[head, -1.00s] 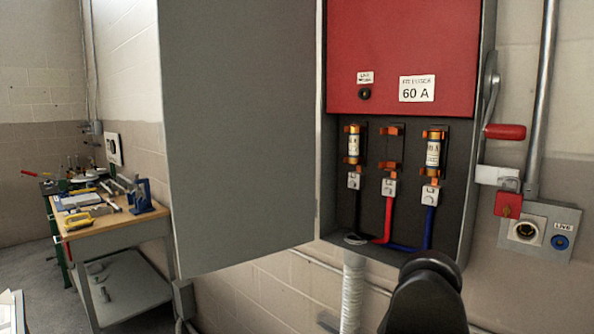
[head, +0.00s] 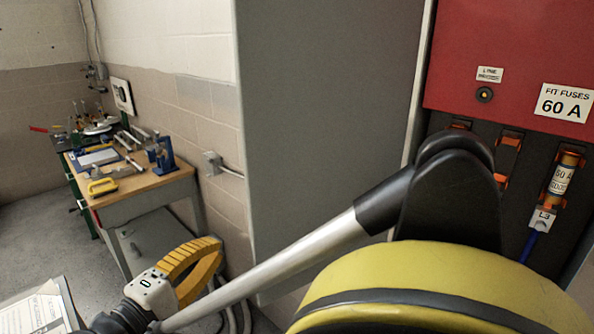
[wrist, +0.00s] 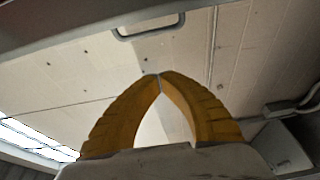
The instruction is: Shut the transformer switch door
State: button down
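The grey switch door (head: 325,120) hangs wide open to the left of the switch box in the head view, its free edge toward the left. The box shows a red inner cover (head: 510,55) and fuse holders below it, partly hidden by my arm. A fuse (head: 563,180) sits in the right holder. My gripper (head: 215,246) is at the lower left, left of the door's lower part and apart from it in the picture. In the wrist view, the yellow fingers (wrist: 159,75) meet at their tips with nothing between them. The door is not clearly identifiable in the wrist view.
A workbench (head: 150,188) with tools stands at the left against the wall. A small grey wall box (head: 213,164) with conduit is between bench and door. Printed papers (head: 40,310) show at the lower left corner. Floor is open left of the bench.

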jog(key=w+d+b, duration=0.1)
jog(key=w+d, duration=0.2)
jog(key=d, duration=0.2)
jog(key=shift+w+d, duration=0.25)
jog(key=shift+w, duration=0.15)
jog(key=shift+s, duration=0.15)
